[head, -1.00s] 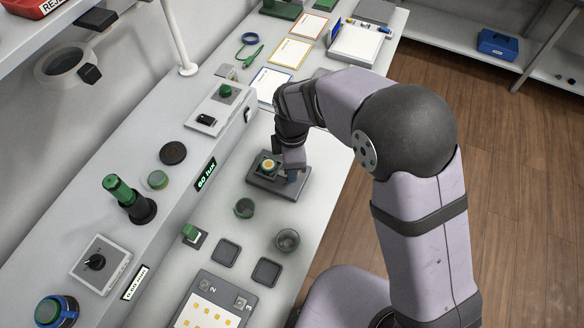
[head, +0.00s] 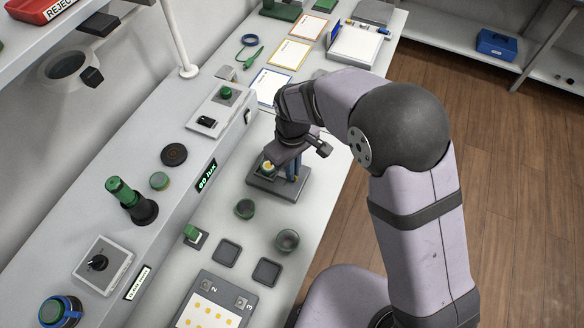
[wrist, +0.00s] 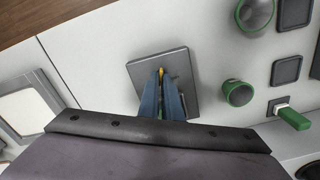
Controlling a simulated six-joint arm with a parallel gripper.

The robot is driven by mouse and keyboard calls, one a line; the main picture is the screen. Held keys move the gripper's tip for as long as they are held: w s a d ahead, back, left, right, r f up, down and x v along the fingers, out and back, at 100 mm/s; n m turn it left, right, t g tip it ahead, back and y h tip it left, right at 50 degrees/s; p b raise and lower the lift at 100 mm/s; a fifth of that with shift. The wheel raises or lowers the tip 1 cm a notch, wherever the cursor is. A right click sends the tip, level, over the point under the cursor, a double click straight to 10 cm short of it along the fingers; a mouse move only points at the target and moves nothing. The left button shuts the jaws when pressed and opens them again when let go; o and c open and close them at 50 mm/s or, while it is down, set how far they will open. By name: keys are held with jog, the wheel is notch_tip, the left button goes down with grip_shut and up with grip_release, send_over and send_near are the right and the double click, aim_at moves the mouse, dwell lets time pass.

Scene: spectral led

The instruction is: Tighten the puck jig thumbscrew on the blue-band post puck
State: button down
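The puck jig is a dark grey plate (head: 268,189) on the bench, also seen in the wrist view (wrist: 180,65). A puck with a yellow centre (head: 268,167) sits in a raised dark holder on its left half. My gripper (head: 293,178) points down over the right part of the jig, beside the puck. In the wrist view its blue fingers (wrist: 161,75) lie close together over the plate, with a bit of yellow at their tips. I cannot tell whether they grip anything. The thumbscrew and any blue band are hidden or too small to make out.
Two green-rimmed cups (head: 244,208) (head: 288,240) stand in front of the jig. Dark square pads (head: 227,252) and a numbered tray (head: 212,305) are nearer. A raised shelf with a lux display (head: 206,174) runs along the left.

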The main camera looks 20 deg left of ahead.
jog(key=m, duration=0.5)
jog(key=shift+w, duration=0.15)
dwell(0.3)
jog(key=c, duration=2)
grip_release()
jog(key=shift+r, duration=0.1)
jog(key=shift+r+b, duration=0.85)
jog(key=shift+r, duration=2.75)
